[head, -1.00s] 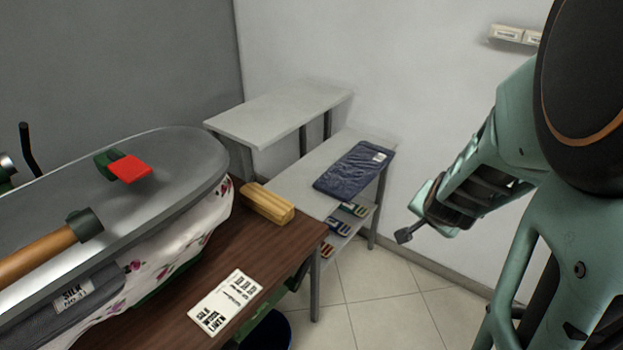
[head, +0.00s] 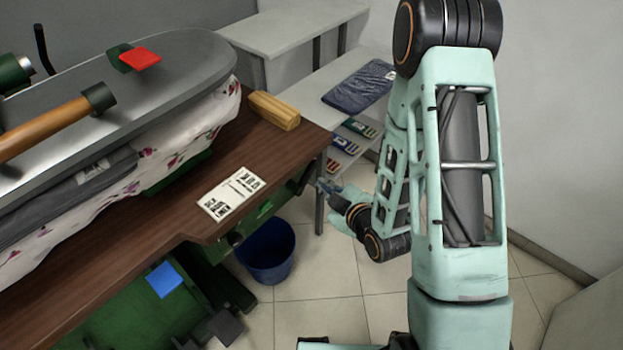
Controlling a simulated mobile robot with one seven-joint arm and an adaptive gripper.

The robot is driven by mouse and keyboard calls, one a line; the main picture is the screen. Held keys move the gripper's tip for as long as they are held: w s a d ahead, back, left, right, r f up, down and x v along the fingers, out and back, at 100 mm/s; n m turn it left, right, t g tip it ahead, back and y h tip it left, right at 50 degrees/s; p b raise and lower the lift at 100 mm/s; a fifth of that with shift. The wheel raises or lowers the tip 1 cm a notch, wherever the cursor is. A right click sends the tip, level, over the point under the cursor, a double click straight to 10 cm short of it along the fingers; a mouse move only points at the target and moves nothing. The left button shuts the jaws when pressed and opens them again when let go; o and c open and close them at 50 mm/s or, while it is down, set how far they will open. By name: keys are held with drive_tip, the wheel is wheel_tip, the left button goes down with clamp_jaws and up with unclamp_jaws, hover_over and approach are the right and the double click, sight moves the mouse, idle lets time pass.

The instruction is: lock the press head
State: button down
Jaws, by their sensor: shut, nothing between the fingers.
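The grey press head (head: 190,62) lies at the upper left, down over floral cloth (head: 180,140) on the press. A wooden handle (head: 45,128) with a dark end cap runs along its near side. A red tab (head: 139,58) on a small green block sits on top of the head. A blue tab (head: 163,280) shows on the green machine frame below the tabletop. My gripper (head: 320,184) is shut and empty, by the right end of the wooden table, low and well to the right of the press head. Its fingertips are small and partly blurred.
The brown table (head: 120,240) holds a printed card (head: 231,193) and a wooden block (head: 274,110). A blue bucket (head: 266,250) stands on the floor below. Grey shelves (head: 285,28) with a folded dark garment (head: 360,87) stand behind. Tiled floor is free to the right.

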drive_tip(key=shift+s+a+y, duration=0.3)
drive_tip(key=shift+s+a, duration=0.05)
drive_tip(key=shift+a, duration=0.1)
drive_tip(key=shift+w, duration=0.1)
drive_tip(key=b+x, duration=0.4)
drive_tip(key=b, duration=0.6)
drive_tip(key=shift+w+f, duration=0.15)
drive_tip(key=shift+f, duration=0.15)
drive_tip(key=b, duration=0.3)
drive_tip(key=shift+w+a+f, duration=0.15)
drive_tip(key=shift+w+a, duration=0.05)
